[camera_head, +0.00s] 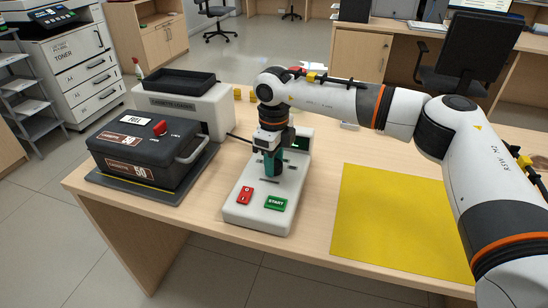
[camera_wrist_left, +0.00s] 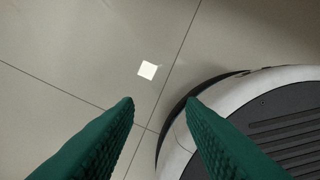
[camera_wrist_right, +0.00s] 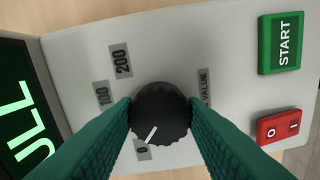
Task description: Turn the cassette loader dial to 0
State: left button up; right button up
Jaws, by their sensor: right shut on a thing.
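The black dial (camera_wrist_right: 160,113) sits on the white control panel (camera_head: 240,210), which also fills most of the right wrist view (camera_wrist_right: 220,30). My right gripper (camera_head: 272,172) points down over the panel, and in the right wrist view its green fingers (camera_wrist_right: 160,108) are shut on the dial's two sides. The dial's white pointer line (camera_wrist_right: 151,135) points toward the 0 label (camera_wrist_right: 142,150). My left gripper (camera_wrist_left: 160,98) is open and empty above the floor.
The panel has a green START button (camera_head: 276,203), a red switch (camera_head: 245,195) and a screen (camera_wrist_right: 24,115) reading "ULL" where visible. A dark cassette box (camera_head: 140,160) stands left, before a white machine (camera_head: 195,110). A yellow mat (camera_head: 395,220) lies right.

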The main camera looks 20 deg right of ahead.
pick_arm(q)
jog(key=shift+s+f, duration=0.3)
jog(key=shift+f, duration=0.15)
pick_arm(e)
jog(key=shift+n, duration=0.9)
pick_arm(q)
jog(key=shift+s+a+f, duration=0.1)
jog(key=shift+s+f, duration=0.05)
pick_arm(e)
jog(key=o, duration=1)
jog(key=shift+r, duration=0.1)
jog(key=shift+r, duration=0.3)
pick_arm(q)
jog(key=shift+s+f+p, duration=0.55)
jog(key=shift+s+f, duration=0.1)
jog(key=shift+f, duration=0.35)
pick_arm(e)
notch_tip(320, 180, up, 11)
jog(key=shift+r, duration=0.15)
